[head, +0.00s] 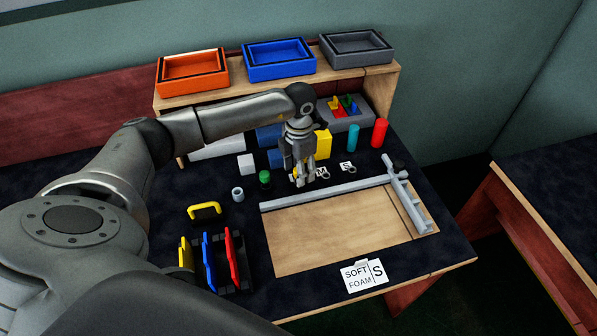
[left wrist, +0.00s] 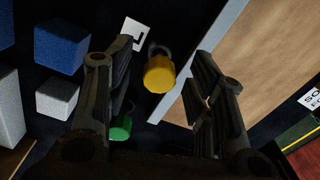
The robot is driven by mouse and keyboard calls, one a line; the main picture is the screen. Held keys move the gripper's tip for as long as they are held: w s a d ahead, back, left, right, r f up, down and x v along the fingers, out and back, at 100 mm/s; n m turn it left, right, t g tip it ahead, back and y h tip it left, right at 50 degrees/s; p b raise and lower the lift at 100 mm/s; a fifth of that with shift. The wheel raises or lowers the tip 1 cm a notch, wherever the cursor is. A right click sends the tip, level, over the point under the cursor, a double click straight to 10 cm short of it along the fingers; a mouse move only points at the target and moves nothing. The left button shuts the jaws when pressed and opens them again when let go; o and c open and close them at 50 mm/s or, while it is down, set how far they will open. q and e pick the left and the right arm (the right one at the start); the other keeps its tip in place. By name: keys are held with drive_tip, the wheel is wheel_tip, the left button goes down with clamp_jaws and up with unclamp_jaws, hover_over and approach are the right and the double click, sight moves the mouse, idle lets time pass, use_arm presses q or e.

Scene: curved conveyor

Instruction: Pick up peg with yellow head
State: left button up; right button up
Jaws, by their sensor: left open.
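The peg with the yellow head shows in the left wrist view (left wrist: 159,76), its yellow head facing the camera between my open fingers, with dark space on both sides. In the head view my left gripper (head: 300,180) points down over it and hides most of it. The gripper is open and empty, and I cannot tell how far above the head the fingertips are. A peg with a green head (head: 264,177) stands to the left of the gripper; it also shows in the left wrist view (left wrist: 121,127), partly behind a finger. My right gripper is not in view.
A wooden board with a grey rail (head: 325,194) lies just in front of the gripper. A yellow block (head: 323,144), cyan cylinder (head: 353,137) and red cylinder (head: 379,132) stand behind and right. Blue and white blocks (head: 245,164) stand left. The dark table's near left holds coloured clamps.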

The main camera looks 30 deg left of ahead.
use_arm(q)
drive_tip(key=shift+f, duration=1)
clamp_jaws()
drive_tip(key=shift+r, duration=0.1)
